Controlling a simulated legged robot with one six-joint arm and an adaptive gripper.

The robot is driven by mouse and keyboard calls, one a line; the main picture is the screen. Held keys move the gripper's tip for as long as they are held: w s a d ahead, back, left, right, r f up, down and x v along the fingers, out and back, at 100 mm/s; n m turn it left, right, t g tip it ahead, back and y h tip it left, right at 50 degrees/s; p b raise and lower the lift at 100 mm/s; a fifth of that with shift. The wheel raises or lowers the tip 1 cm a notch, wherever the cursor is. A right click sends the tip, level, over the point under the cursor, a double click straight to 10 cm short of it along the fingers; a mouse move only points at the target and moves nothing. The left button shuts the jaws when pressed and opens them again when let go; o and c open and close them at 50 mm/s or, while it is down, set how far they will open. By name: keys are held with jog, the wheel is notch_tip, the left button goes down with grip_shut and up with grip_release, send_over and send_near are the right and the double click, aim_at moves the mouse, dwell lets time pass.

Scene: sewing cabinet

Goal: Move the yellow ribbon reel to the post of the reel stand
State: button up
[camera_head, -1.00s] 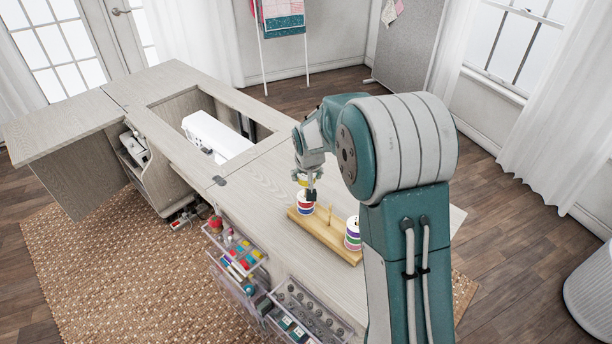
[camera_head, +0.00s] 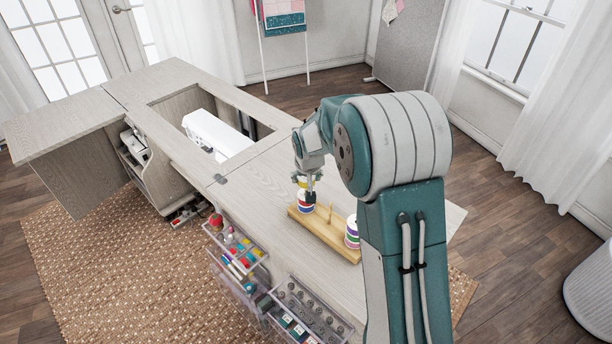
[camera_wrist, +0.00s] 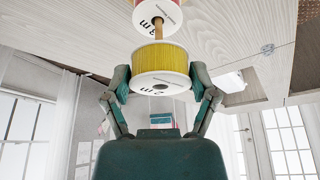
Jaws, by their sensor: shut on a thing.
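My gripper (camera_wrist: 158,82) is shut around the sides of the yellow ribbon reel (camera_wrist: 160,65), which has white flanges. In the head view my gripper (camera_head: 309,194) is over the left end of the wooden reel stand (camera_head: 326,238), and a little yellow of the reel shows there. In the wrist view the stand's post (camera_wrist: 158,28) runs between the yellow reel and a white-flanged reel (camera_wrist: 157,14) further down it. The post's end meets the yellow reel's flange; I cannot tell how far it enters the hole.
A stack of reels (camera_head: 304,208) is on the stand's left post and another stack (camera_head: 352,233) on its right. A bare middle post (camera_head: 329,213) stands between them. The white sewing machine (camera_head: 212,132) sits in the cabinet opening. Open drawers (camera_head: 238,252) hang in front of the tabletop.

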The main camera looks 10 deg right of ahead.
jog(key=shift+f, duration=1.7)
dwell(0.4)
jog(key=o, duration=0.9)
jog(key=shift+c, duration=0.2)
jog(key=v, duration=1.2)
